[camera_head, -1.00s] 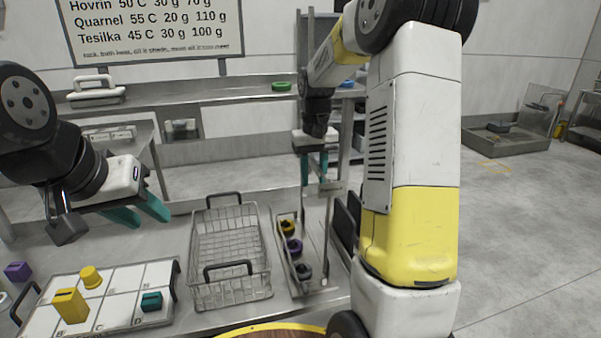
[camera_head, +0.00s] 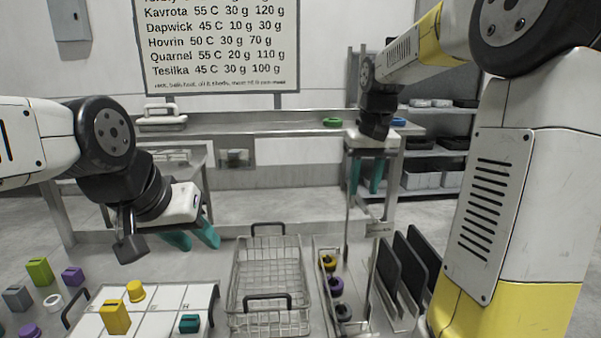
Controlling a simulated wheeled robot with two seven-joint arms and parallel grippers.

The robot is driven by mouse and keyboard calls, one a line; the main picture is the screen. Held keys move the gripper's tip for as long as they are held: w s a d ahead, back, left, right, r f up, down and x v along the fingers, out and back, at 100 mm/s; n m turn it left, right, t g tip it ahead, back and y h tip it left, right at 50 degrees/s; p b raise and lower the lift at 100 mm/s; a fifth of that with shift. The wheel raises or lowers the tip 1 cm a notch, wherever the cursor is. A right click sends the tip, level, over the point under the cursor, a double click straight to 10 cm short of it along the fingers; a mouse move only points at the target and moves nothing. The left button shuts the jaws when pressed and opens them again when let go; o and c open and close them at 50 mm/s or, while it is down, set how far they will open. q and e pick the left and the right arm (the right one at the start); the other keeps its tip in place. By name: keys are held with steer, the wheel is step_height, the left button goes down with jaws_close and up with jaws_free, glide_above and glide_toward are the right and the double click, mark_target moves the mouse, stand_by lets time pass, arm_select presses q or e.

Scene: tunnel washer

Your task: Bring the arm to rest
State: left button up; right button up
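My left gripper (camera_head: 197,241) hangs at the left, above the worktop and behind the lettered board. Its two teal fingers are apart with nothing visible between them. My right gripper (camera_head: 366,178) hangs further back at centre right, fingers pointing down, near the back shelf and beyond the rack of rings. Its teal fingers are also apart and look empty. The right arm's large white and yellow link covers much of the right side.
A wire basket (camera_head: 270,268) stands mid-worktop. Beside it are a narrow rack (camera_head: 352,310) of rings and upright dark panels (camera_head: 388,275). The lettered board (camera_head: 205,296) bears yellow and teal pieces. Loose coloured blocks lie at far left. A wall chart (camera_head: 215,45) hangs behind.

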steer(key=s+a+t+y, duration=0.1)
steer(key=s+a+t, duration=0.1)
steer(key=s, duration=0.7)
steer(key=s+a+t, duration=0.2)
steer(key=s, duration=0.8)
steer(key=shift+s+a+t+y, duration=0.2)
steer(key=shift+a+t+y, duration=0.2)
steer(key=shift+f, duration=0.1)
